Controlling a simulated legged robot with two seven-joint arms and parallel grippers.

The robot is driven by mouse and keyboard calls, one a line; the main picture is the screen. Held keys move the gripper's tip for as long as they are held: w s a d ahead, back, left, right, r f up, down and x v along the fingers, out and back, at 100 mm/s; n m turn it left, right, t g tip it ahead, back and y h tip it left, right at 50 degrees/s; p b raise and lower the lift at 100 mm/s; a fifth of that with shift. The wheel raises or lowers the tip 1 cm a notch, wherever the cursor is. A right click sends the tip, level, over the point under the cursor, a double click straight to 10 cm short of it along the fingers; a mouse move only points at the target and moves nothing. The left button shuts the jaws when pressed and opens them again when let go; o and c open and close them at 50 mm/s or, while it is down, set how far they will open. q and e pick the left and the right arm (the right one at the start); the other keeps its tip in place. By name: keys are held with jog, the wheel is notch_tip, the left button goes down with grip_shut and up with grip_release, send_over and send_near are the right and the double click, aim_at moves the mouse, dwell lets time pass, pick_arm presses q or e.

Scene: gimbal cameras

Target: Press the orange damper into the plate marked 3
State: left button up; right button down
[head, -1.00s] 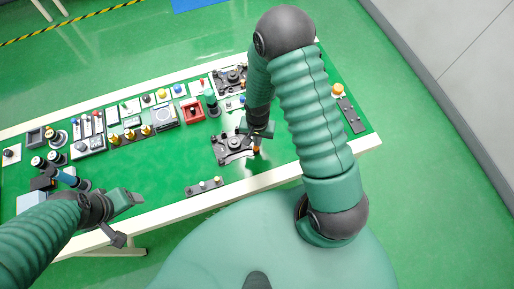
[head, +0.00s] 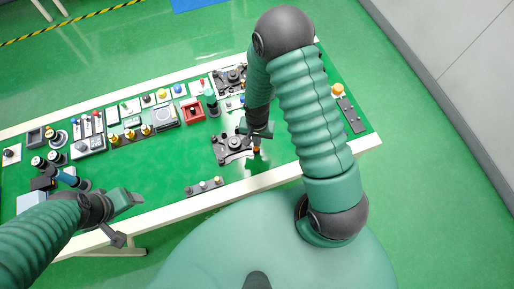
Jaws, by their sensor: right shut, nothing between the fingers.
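A black plate assembly (head: 231,146) lies on the green bench top near the middle. A small orange damper (head: 257,150) shows at its right end, just under my right gripper (head: 257,139). My right gripper points down, shut, with nothing between its fingers. Whether it touches the damper or how deep the damper sits, I cannot tell. Number marks on the plates are too small to read. A second black plate assembly (head: 231,78) lies at the back edge, partly behind my right arm.
A dark strip with several knobs (head: 204,187) lies near the front edge. Several switches and buttons line the back left.

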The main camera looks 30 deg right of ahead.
jog(key=shift+a, duration=0.15)
jog(key=shift+a+f, duration=0.2)
pick_arm(q)
jog(key=shift+a+f, duration=0.3)
jog(key=shift+a, duration=0.1)
jog(key=shift+d+f+b, duration=0.15)
jog(key=shift+d+b, duration=0.15)
jog(key=shift+b, duration=0.15)
pick_arm(e)
jog(key=shift+d+f, duration=0.2)
jog(key=shift+f, duration=0.2)
pick_arm(q)
jog(key=shift+a+f, duration=0.15)
jog(key=shift+f, duration=0.05)
pick_arm(e)
jog(key=shift+a+f, duration=0.1)
jog(key=shift+f, duration=0.1)
notch_tip(320, 180, up, 7)
jog(key=p, duration=0.6)
jog(key=shift+r, duration=0.1)
pick_arm(q)
jog(key=w+v, duration=0.1)
jog(key=v, duration=0.5)
jog(key=shift+w+r, duration=0.15)
